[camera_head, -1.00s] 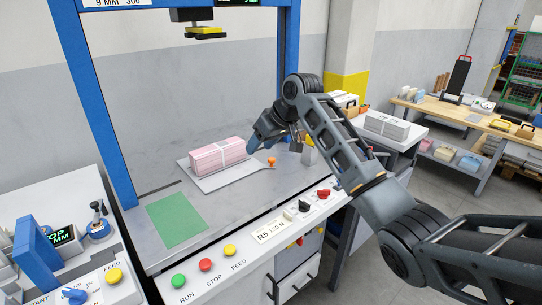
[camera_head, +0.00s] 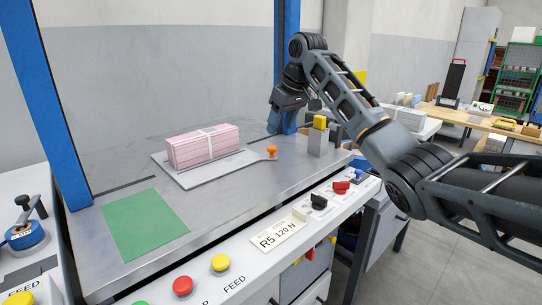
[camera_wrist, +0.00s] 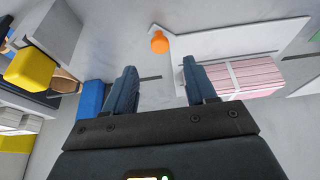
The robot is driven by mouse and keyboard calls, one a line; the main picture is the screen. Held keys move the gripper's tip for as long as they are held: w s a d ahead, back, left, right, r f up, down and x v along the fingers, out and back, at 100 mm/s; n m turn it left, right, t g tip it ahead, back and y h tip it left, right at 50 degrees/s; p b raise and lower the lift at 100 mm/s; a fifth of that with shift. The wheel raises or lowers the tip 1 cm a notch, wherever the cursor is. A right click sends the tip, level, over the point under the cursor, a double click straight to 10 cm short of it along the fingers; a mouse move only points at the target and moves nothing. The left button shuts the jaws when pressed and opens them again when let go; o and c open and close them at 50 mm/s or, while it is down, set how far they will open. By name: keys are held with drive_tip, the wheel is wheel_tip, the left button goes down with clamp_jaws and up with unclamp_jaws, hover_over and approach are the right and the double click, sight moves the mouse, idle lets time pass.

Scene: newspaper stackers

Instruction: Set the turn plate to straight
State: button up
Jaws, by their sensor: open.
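The turn plate (camera_head: 245,163) is a light grey flat plate on the steel table, set at an angle to the table edges. An orange knob (camera_head: 271,151) stands on its narrow handle at the right end. A pink newspaper stack (camera_head: 203,145) with white straps lies on the plate. In the wrist view the orange knob (camera_wrist: 159,42) is beyond and between my fingertips, with the plate (camera_wrist: 225,38) and the pink stack (camera_wrist: 250,76) to the right. My gripper (camera_wrist: 160,88) is open and empty, apart from the knob.
A grey block with a yellow top (camera_head: 319,122) stands right of the knob. Blue frame posts (camera_head: 52,100) rise at the table's sides. A green sheet (camera_head: 143,222) lies at front left. Buttons and switches line the front panel (camera_head: 266,240). Bare table lies before the knob.

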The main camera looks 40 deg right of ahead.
sight(272, 147)
drive_tip(key=shift+b+x, duration=0.3)
drive_tip(key=shift+x, duration=3.65)
drive_tip(key=shift+c, duration=0.2)
clamp_jaws()
